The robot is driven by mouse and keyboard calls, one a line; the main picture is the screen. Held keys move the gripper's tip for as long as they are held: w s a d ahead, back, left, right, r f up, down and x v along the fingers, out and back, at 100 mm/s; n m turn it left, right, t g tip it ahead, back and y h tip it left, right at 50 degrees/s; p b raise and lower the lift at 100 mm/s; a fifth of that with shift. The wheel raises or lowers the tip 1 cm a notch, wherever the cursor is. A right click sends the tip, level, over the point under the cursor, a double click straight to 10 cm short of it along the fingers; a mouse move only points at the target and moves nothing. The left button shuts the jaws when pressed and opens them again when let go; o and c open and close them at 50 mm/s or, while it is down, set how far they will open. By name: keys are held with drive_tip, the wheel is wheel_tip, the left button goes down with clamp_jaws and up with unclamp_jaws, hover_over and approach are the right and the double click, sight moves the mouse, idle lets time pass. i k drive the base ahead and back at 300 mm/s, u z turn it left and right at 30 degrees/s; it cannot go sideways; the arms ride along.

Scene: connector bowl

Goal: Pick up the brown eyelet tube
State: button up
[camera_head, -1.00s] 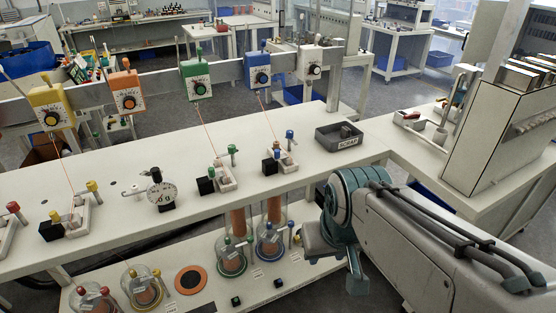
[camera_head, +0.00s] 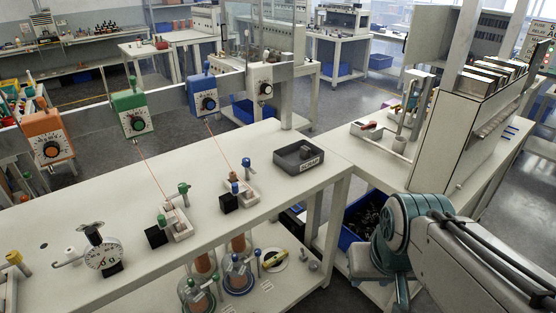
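I cannot single out a brown eyelet tube for sure. Two copper-brown cylinders show below the bench edge, a left one (camera_head: 203,262) and a right one (camera_head: 238,243), above or within glass domes on the lower shelf. A tiny brownish piece (camera_head: 234,177) sits at the blue-handled fixture (camera_head: 243,187) on the bench; it is too small to identify. My arm is at the lower right, with its teal joint in front of the side table. My gripper's fingers do not show, so nothing held can be seen.
A dark SCRAP tray (camera_head: 299,158) lies at the bench's right end with a small dark item in it. A blue bin (camera_head: 362,222) of dark pieces stands beneath the side table. Green (camera_head: 132,113) and blue (camera_head: 203,95) dial boxes hang on the rail.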

sight(233, 177)
drive_tip(key=z, duration=0.1)
drive_tip(key=i, duration=1.1)
drive_tip(key=u, duration=0.9)
